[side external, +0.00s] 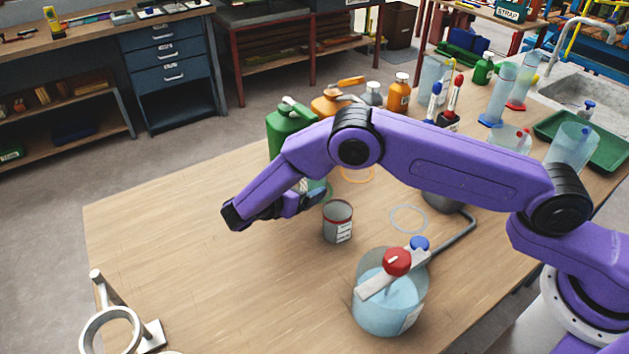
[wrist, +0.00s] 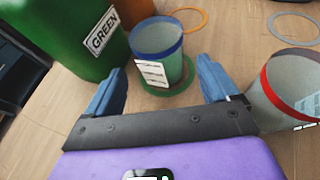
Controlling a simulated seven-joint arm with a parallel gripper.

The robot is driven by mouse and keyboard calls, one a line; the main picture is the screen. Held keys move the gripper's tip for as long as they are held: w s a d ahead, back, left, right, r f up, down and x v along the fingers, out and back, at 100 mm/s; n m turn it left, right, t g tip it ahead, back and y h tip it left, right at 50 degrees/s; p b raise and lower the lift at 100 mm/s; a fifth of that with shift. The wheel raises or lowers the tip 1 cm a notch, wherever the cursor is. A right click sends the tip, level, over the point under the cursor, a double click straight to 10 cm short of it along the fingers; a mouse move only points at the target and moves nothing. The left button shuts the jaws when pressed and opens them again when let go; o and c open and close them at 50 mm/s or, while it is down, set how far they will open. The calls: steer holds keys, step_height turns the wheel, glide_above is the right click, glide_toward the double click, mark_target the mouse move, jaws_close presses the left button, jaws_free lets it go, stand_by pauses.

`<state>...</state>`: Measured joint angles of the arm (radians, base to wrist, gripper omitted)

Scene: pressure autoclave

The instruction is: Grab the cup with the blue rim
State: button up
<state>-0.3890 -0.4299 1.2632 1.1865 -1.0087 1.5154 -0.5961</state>
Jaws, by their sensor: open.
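The cup with the blue rim (wrist: 157,62) is translucent with a white label. It stands upright on a green ring (wrist: 186,82) in the wrist view, ahead of my gripper (wrist: 158,86). The gripper's two blue fingers are spread apart to the left and right of the cup's lower part, with nothing held between them. I cannot tell whether the cup is between the fingertips or just beyond them. In the side external view my gripper (side external: 290,208) is low over the table, and the blue-rimmed cup is hidden behind my arm.
A cup with a red rim (side external: 338,224) stands close to the gripper's right finger. A large green container (wrist: 75,35) labelled GREEN stands close on the left. A clear vessel with a red knob (side external: 397,262) is nearer the front.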

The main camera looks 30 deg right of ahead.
steer(key=shift+x, duration=2.6)
steer(key=shift+s, duration=0.1)
steer(key=c, duration=1.1)
steer(key=shift+c, duration=0.2)
